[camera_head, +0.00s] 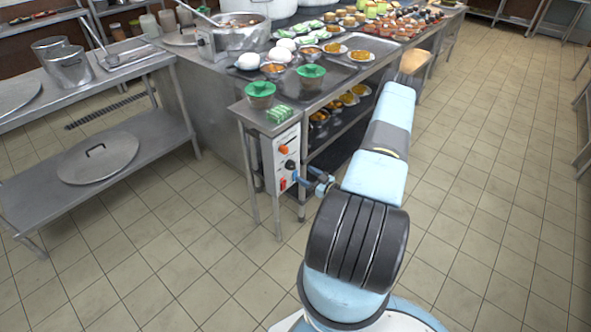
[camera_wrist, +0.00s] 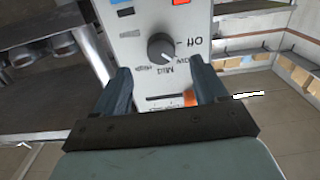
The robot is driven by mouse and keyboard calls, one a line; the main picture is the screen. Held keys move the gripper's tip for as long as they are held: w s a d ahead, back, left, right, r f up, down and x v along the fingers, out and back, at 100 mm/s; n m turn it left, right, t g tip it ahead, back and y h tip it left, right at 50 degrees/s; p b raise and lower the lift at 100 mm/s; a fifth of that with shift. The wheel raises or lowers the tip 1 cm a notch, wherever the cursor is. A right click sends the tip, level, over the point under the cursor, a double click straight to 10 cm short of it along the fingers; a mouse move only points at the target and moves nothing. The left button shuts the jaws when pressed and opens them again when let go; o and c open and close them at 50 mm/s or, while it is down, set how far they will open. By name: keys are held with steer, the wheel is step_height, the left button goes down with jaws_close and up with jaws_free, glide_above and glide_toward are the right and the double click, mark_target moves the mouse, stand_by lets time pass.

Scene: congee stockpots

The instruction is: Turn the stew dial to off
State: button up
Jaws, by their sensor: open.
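The stew dial (camera_wrist: 160,47) is a round black knob on a white control panel (camera_wrist: 140,20). Printed labels beside it read Off, Mid and what looks like High, upside down in the wrist view. A pale mark on the knob seems to point to the lower right, toward Mid, but this is hard to tell. In the head view the dial (camera_head: 290,165) sits on the front of the white box (camera_head: 268,158). My gripper (camera_wrist: 164,76) is open and empty, its two blue fingers spread in front of the panel on either side, apart from the dial. The gripper (camera_head: 312,181) is close to the box in the head view.
An orange part (camera_wrist: 190,97) shows between the fingers below the dial. The tiled floor (camera_head: 480,200) at right is clear.

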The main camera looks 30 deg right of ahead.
mark_target(293, 167)
steer(key=x, duration=0.6)
steer(key=shift+w+a, duration=0.15)
steer(key=shift+w, duration=0.2)
steer(key=c, duration=1.1)
